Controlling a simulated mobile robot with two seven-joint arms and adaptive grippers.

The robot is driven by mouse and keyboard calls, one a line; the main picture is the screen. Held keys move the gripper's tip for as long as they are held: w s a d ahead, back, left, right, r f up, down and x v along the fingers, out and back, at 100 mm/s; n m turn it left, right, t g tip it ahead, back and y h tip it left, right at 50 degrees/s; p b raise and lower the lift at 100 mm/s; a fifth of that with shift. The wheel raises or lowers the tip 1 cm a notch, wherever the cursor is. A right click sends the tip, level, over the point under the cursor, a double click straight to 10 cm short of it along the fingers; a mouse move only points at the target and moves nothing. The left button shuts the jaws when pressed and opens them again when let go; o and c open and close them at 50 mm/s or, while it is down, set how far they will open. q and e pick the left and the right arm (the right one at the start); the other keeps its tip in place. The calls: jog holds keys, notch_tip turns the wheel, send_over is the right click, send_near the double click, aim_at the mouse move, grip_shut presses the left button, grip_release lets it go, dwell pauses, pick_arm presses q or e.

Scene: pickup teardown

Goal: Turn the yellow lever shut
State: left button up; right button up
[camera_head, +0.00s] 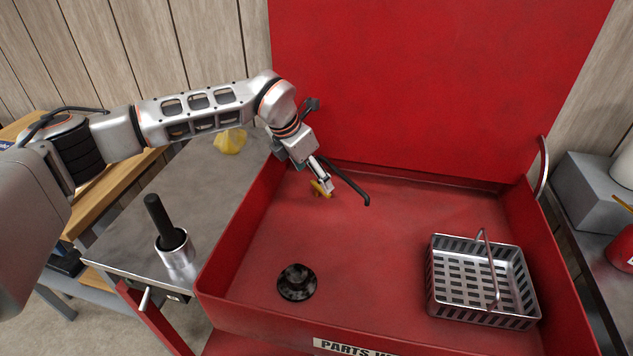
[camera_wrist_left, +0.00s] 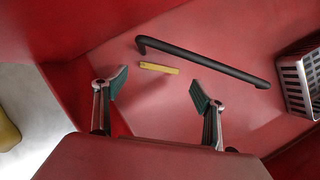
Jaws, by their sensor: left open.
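The yellow lever (camera_head: 321,188) is at the back left of the red parts washer basin, by the base of a black spout. In the left wrist view the lever (camera_wrist_left: 158,68) is a short yellow bar beside the black spout (camera_wrist_left: 205,58). My left gripper (camera_head: 326,186) is over the lever and partly hides it in the head view. In the left wrist view its fingers (camera_wrist_left: 152,92) are wide apart with nothing between their pads, and the lever shows beyond the fingertips. I cannot tell whether a finger touches it. My right gripper is not in view.
A metal basket (camera_head: 480,290) with a raised handle stands at the basin's right. A black round part (camera_head: 297,282) lies at the front left. The red basin wall (camera_head: 240,235) is close on the left. The basin's middle is clear.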

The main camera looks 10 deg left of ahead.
aim_at(318, 188)
pick_arm(q)
jog(key=shift+x, duration=2.2)
jog(key=shift+c, duration=0.3)
jog(key=c, duration=1)
jog(key=shift+a+m+g+h, duration=0.25)
jog(key=shift+m+g+h, duration=0.25)
jog(key=shift+m, duration=1)
jog(key=shift+c, duration=0.2)
jog(key=o, duration=1.1)
jog(key=shift+r, duration=0.15)
jog(key=v, duration=1.1)
jog(key=shift+s+a+r, duration=0.15)
jog(key=shift+s+r, duration=0.05)
jog(key=shift+r, duration=0.15)
